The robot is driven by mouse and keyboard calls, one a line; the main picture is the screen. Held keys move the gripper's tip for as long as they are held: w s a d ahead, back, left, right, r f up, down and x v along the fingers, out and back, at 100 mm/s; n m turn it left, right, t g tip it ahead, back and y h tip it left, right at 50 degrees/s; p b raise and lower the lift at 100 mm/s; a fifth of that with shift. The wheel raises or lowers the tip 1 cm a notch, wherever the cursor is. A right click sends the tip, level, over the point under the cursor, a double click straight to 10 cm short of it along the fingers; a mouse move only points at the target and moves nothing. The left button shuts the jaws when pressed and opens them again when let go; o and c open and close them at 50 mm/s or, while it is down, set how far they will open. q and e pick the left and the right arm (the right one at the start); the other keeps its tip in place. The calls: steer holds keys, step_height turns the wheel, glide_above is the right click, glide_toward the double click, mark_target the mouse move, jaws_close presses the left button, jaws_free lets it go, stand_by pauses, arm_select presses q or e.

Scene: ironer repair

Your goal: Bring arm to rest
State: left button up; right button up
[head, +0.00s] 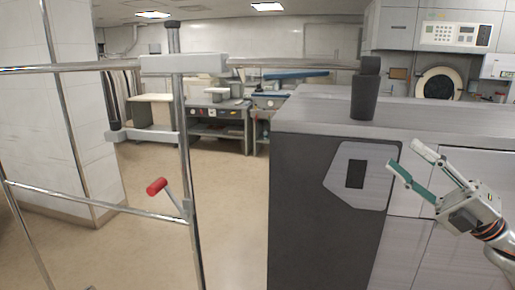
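My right gripper (415,168) is at the right of the head view, in front of the grey cabinet (318,205). Its two fingers, with green and pale pads, point up and left. They are spread apart with nothing between them. The fingertips are close to the pale plate (340,183) with a dark slot on the cabinet's front; I cannot tell whether they touch it. My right arm comes in from the lower right edge. My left gripper is not in view.
A chrome rail frame (187,160) with a red-tipped lever (157,186) stands at the left. A dark post (364,95) stands at the cabinet top. Pressing tables (215,107) stand at the back. Open floor (232,200) lies between frame and cabinet.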

step_height(320, 180, down, 29)
steer(key=a+m+t+h+p, duration=0.2)
steer(key=m+t+h, duration=0.3)
steer(key=m+h, duration=1.15)
steer(key=s+a+f+m+g, duration=0.4)
steer(key=s+a+f+m, duration=0.1)
steer(key=s+f, duration=0.6)
steer(key=s+a+f+m+g+p, duration=0.1)
steer(key=s+a+f+m+g, duration=0.4)
steer(key=s+f, duration=0.5)
step_height(320, 180, down, 6)
steer(key=shift+s+a+r+m, duration=0.15)
steer(key=shift+s+a+m, duration=0.3)
steer(key=shift+a, duration=0.7)
steer(key=shift+w, duration=0.15)
